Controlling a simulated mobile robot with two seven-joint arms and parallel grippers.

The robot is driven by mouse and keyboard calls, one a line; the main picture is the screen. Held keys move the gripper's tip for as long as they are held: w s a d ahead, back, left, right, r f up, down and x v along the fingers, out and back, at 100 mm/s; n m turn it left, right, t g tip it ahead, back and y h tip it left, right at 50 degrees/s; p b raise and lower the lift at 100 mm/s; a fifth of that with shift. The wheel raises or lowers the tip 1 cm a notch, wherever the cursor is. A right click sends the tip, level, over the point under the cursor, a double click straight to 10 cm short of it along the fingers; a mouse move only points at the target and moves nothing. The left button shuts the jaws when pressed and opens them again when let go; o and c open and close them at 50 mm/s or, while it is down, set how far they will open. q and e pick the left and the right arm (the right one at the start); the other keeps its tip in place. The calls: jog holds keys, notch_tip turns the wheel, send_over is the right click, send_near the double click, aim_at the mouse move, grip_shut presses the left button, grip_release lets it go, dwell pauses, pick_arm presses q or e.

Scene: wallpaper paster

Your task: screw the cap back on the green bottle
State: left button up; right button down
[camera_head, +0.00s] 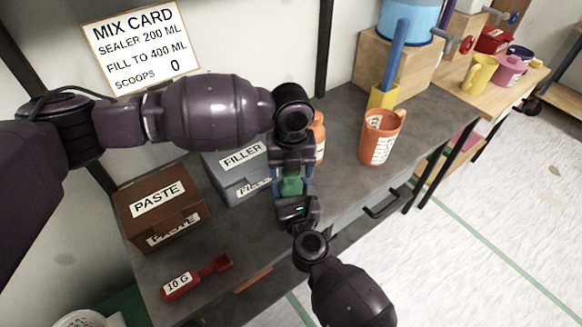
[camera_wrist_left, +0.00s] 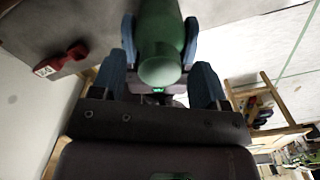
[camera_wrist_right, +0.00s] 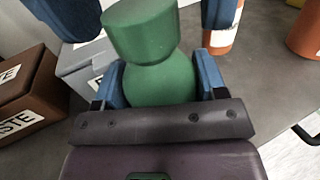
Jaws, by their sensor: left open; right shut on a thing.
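The green bottle (camera_head: 291,184) is upright between my two grippers; it also shows in the right wrist view (camera_wrist_right: 160,82). The green cap (camera_wrist_right: 142,30) sits on top of the bottle in the right wrist view, wider than the neck; how tightly it is seated cannot be told. In the left wrist view the cap's round top (camera_wrist_left: 160,71) faces the camera. My right gripper (camera_head: 293,200) is shut on the bottle's body. My left gripper (camera_head: 292,170) is above it, open, with its blue fingers apart on either side of the cap.
A grey filler box (camera_head: 238,180) and a brown paste box (camera_head: 160,205) stand left of the bottle. A red scoop (camera_head: 195,277) lies near the front left. An orange cup (camera_head: 381,137) stands right; an orange container (camera_head: 319,138) is partly hidden behind my left gripper.

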pick_arm(q)
jog(key=shift+r, duration=0.1)
jog(key=shift+r, duration=2.15)
jog(key=shift+c, duration=0.4)
